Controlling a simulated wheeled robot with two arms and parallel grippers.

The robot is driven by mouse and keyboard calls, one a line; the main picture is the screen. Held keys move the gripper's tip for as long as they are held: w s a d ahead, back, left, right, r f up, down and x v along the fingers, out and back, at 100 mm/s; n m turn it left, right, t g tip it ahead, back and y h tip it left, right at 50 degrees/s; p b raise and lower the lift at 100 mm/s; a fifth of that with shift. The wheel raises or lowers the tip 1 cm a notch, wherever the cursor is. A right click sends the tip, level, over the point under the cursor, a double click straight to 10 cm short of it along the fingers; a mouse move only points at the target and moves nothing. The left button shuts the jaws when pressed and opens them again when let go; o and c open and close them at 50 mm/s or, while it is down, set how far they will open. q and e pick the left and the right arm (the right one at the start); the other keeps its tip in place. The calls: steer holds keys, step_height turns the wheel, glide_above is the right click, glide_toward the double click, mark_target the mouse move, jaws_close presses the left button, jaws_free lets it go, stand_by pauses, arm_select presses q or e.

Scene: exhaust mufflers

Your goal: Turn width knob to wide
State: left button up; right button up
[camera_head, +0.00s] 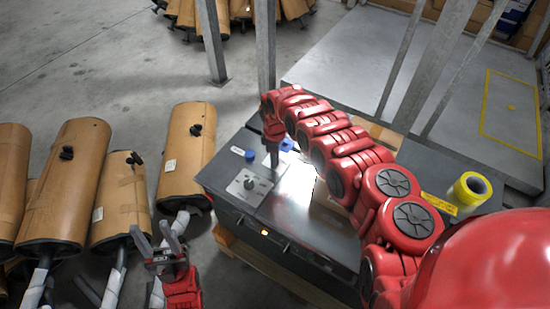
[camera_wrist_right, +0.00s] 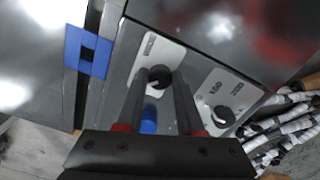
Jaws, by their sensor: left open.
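A dark knob (camera_wrist_right: 157,78) sits on a pale label plate on the grey machine. A second knob (camera_wrist_right: 222,115) is on another plate to its right in the wrist view. A knob plate (camera_head: 250,186) also shows in the head view. The lettering is too small to read surely. My right gripper (camera_head: 273,158) points down at the panel; in the wrist view its fingers (camera_wrist_right: 162,82) lie on either side of the first knob. I cannot tell whether they touch it. My left gripper (camera_head: 170,240) is open and empty, left of the machine.
A blue button (camera_wrist_right: 148,122) and a blue square frame (camera_wrist_right: 88,52) are on the machine top. A yellow tape roll (camera_head: 468,190) lies at its right end. Grey posts (camera_head: 212,40) rise behind the machine.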

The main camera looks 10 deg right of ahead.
jaws_close()
steer(key=m, duration=0.3)
steer(key=shift+r+m+p, duration=0.1)
steer(key=shift+m+p, duration=0.25)
steer(key=shift+m, duration=0.05)
steer(key=m, duration=0.4)
steer(key=shift+m, duration=0.3)
steer(key=m, duration=0.4)
steer(key=shift+a+m+b, duration=0.1)
steer(key=shift+m+b, duration=0.2)
steer(key=shift+b, duration=0.05)
steer(key=m+b, duration=0.1)
steer(key=m, duration=0.3)
steer(key=shift+m, duration=0.4)
